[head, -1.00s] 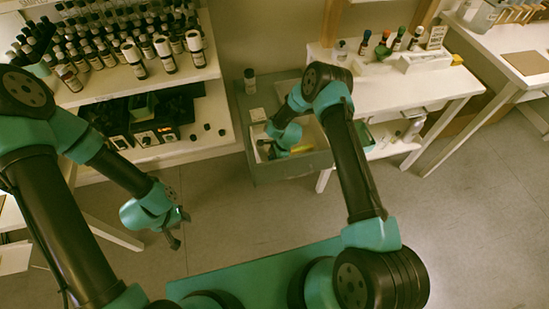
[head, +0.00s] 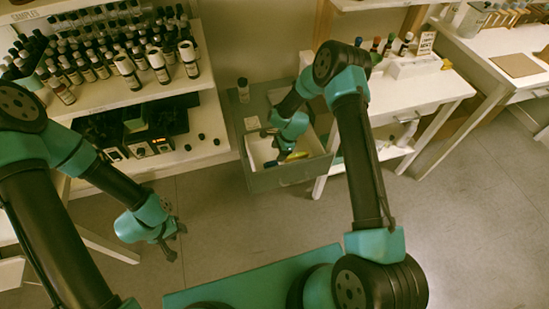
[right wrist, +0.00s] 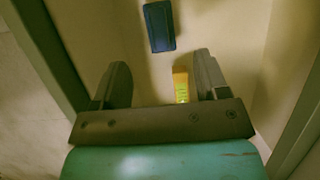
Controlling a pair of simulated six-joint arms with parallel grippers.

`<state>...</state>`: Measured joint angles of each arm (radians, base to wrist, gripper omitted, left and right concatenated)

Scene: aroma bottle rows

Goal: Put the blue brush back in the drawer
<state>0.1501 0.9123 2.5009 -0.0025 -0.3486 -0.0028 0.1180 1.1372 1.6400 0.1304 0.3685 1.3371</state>
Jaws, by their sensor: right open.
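A dark blue block (right wrist: 159,26) lies on the pale floor of the open grey drawer (head: 290,177); it may be the brush, but no bristles show. It also shows small in the head view (head: 271,164). My right gripper (right wrist: 160,85) is over the drawer with its fingers apart and nothing between them that it grips. A yellow thing (right wrist: 181,84) with green marks lies below, near its right finger. My left gripper (head: 175,241) hangs empty over the floor to the left of the drawer, its fingers spread.
Shelves with many dark bottles (head: 105,60) stand left of the drawer. A single bottle (head: 243,90) stands at the drawer unit's back left. A white table (head: 425,88) with a rack and small bottles is on the right. Open floor lies in front.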

